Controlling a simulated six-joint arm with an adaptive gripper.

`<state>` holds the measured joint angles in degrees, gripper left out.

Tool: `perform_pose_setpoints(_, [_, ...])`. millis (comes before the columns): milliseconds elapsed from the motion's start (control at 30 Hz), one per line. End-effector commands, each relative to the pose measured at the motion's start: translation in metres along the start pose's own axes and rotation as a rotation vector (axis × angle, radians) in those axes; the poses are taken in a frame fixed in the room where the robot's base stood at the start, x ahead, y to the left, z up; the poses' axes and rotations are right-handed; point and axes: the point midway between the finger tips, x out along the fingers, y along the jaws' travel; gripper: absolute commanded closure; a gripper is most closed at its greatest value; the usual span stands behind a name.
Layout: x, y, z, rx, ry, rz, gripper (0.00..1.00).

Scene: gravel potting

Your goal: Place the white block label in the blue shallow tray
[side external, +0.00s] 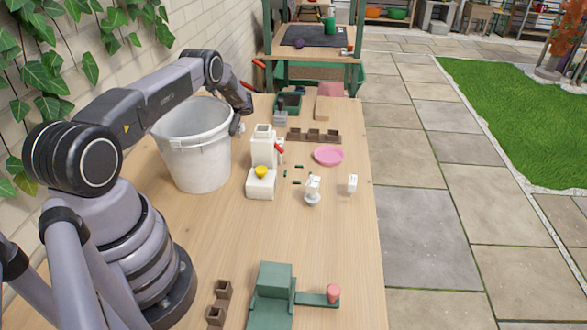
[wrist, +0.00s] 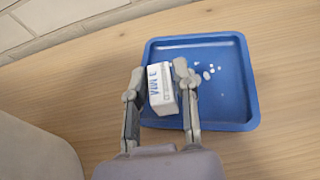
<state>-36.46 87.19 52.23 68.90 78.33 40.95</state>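The white block label (wrist: 161,92), with dark blue lettering on one face, is between the two fingers of my gripper (wrist: 159,73) in the wrist view. Both fingers appear to press on its sides, and it is slightly tilted. The blue shallow tray (wrist: 238,88) lies on the wooden table. The block overlaps the tray's left side in this view; I cannot tell whether it touches the tray. White bits lie on the tray floor. In the side view my gripper (side external: 238,126) is partly hidden behind the bucket, and the tray is hidden.
A large grey-white bucket (side external: 195,150) stands close to my arm. A white device with a yellow knob (side external: 261,171), a pink dish (side external: 328,156), brown pots (side external: 314,135) and a small white block (side external: 352,184) are on the table. A green press (side external: 274,290) is nearer the camera.

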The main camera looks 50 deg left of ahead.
Motion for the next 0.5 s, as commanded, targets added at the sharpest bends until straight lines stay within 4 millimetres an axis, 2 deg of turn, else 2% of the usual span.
perform_pose_setpoints(33, [0.0, 0.0, 0.0002, 0.0, 0.0, 0.0, 0.64])
perform_pose_setpoints(100, [0.0, 0.0, 0.0002, 0.0, 0.0, 0.0, 0.55])
perform_pose_setpoints(133, [0.0, 0.0, 0.0002, 0.0, 0.0, 0.0, 0.53])
perform_pose_setpoints(500, [-0.005, -0.0002, 0.0025, 0.0, 0.0, -0.001, 0.53])
